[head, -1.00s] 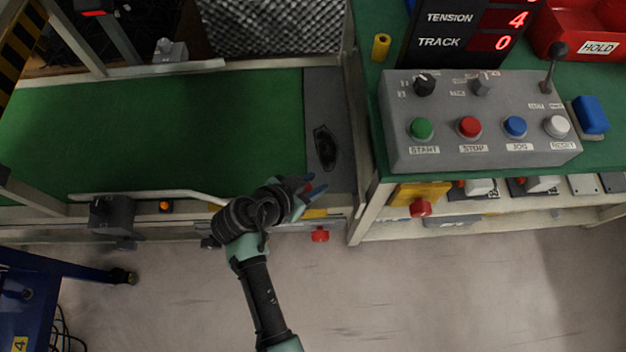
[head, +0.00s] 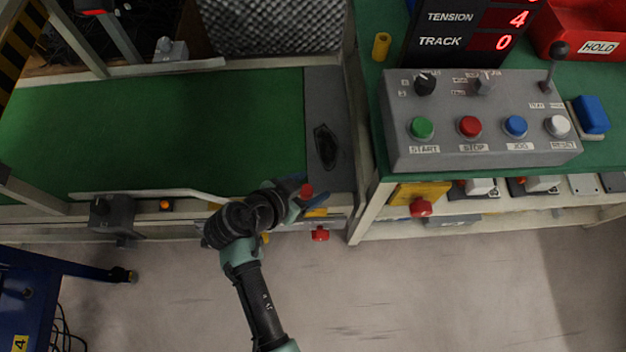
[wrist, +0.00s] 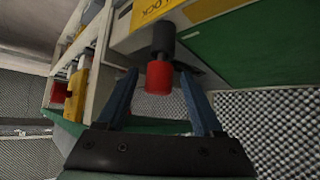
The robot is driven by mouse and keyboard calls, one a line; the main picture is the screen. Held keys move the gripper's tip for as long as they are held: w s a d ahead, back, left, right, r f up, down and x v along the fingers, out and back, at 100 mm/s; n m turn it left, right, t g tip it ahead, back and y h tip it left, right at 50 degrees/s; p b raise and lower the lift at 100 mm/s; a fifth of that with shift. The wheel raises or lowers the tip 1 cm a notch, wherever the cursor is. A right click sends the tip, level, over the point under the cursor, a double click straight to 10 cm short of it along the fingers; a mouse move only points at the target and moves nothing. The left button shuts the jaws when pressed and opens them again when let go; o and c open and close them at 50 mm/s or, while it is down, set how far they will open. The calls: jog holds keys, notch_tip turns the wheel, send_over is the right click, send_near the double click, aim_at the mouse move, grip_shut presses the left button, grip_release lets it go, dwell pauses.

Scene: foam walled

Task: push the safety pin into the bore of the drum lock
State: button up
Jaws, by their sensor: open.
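The safety pin, a red cylindrical head (wrist: 159,78) on a dark round collar, sticks out from the drum lock. The drum lock's yellow plate (wrist: 150,12), lettered LOCK, is partly cut off at the top of the wrist view. In the head view the red head (head: 306,191) shows between my fingers, beside a yellow patch (head: 316,212). My gripper (head: 304,193) is open, and in the wrist view its blue fingers (wrist: 159,88) stand on either side of the red head with gaps. The bore is hidden.
A red knob (head: 320,234) sits just below on the conveyor frame. The green belt (head: 150,130) lies to the left, with a light rail (head: 150,194) along its front edge. A grey control box (head: 480,150) stands at right. The floor in front is clear.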

jog(key=p+v, duration=0.3)
jog(key=v, duration=0.8)
jog(key=shift+r, duration=0.1)
